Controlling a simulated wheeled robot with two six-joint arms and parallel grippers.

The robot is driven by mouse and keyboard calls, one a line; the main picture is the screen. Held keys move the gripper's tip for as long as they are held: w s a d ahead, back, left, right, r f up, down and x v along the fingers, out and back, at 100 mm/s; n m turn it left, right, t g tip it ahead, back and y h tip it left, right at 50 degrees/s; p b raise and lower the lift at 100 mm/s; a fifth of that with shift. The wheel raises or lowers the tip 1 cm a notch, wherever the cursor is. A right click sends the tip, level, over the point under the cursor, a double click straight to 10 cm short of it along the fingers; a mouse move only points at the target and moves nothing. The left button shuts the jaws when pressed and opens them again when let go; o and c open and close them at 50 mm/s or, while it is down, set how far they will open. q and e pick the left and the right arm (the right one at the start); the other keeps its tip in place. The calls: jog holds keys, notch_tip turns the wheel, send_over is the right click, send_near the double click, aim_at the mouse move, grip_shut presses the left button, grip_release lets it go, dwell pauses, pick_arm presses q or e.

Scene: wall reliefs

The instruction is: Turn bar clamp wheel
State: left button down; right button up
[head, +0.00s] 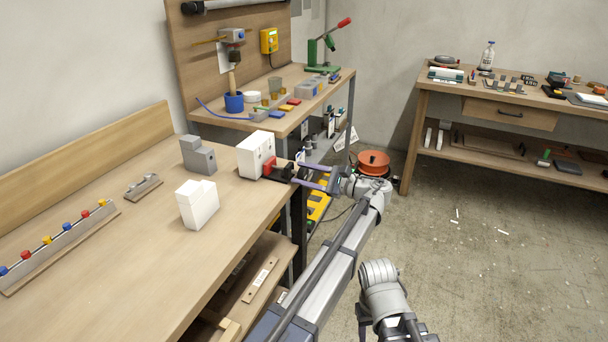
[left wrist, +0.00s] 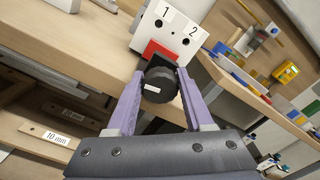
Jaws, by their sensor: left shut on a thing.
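The clamp wheel (left wrist: 160,85) is a black knob with a small white mark, seen in the left wrist view. It sits in front of the red part (left wrist: 158,53) of the clamp, below a white block (left wrist: 166,27) marked 1 and 2. In the head view the white block (head: 256,154) stands at the bench's right edge with the red part (head: 269,166) on its side. My left gripper (head: 297,174) has purple fingers, which also show in the left wrist view (left wrist: 159,92). They are shut on the wheel, one on each side. My right gripper does not show.
The near workbench (head: 110,255) holds a grey block (head: 199,157), another white block (head: 197,204) and a rail with coloured knobs (head: 60,246). A second bench with tools (head: 290,100) stands behind. An orange reel (head: 373,162) lies on the floor. The floor at right is mostly clear.

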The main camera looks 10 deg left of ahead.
pick_arm(q)
jog(key=shift+n, duration=0.4)
jog(key=shift+c, duration=1.4)
grip_release()
